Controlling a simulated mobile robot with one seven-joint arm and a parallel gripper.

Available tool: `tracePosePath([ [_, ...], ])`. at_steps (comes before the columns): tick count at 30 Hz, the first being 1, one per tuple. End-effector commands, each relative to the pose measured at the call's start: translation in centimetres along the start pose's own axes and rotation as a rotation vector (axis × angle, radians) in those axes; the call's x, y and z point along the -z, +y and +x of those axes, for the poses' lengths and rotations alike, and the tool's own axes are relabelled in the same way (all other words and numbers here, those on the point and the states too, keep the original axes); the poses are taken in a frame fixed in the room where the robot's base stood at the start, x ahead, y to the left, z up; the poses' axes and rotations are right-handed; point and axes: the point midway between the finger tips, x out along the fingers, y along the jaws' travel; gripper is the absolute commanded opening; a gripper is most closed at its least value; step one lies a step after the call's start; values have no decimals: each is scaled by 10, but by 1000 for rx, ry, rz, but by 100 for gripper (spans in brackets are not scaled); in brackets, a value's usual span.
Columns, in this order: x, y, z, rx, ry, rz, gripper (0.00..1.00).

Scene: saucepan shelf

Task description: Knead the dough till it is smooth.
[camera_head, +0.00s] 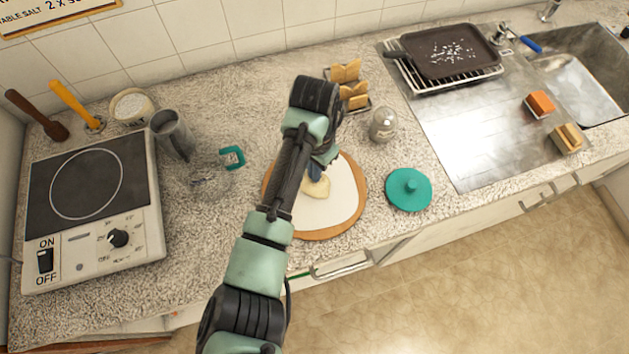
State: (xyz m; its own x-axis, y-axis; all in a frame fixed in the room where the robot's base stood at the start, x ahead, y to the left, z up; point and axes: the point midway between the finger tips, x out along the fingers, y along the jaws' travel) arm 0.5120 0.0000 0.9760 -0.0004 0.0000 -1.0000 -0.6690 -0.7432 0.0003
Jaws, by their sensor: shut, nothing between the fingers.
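The dough (318,189) is a small pale yellow lump near the middle of a white sheet (343,196) on a round wooden board (318,236). My gripper (315,176) is shut and empty, pointing down at the upper edge of the dough. It appears to be at or just above the dough; I cannot tell whether it touches. My arm hides the left part of the board and some of the dough. The surface of the dough is too small to judge for smoothness.
A teal lid (409,190) lies right of the board. A glass jar (383,126) and a rack with toast (353,92) stand behind. The sink area is right.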

Motion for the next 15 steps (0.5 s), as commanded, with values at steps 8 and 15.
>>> tracePosePath([
  [8, 0, 0, 4, 0, 0, 0, 0],
  [15, 0, 0, -8, 0, 1, 0, 0],
])
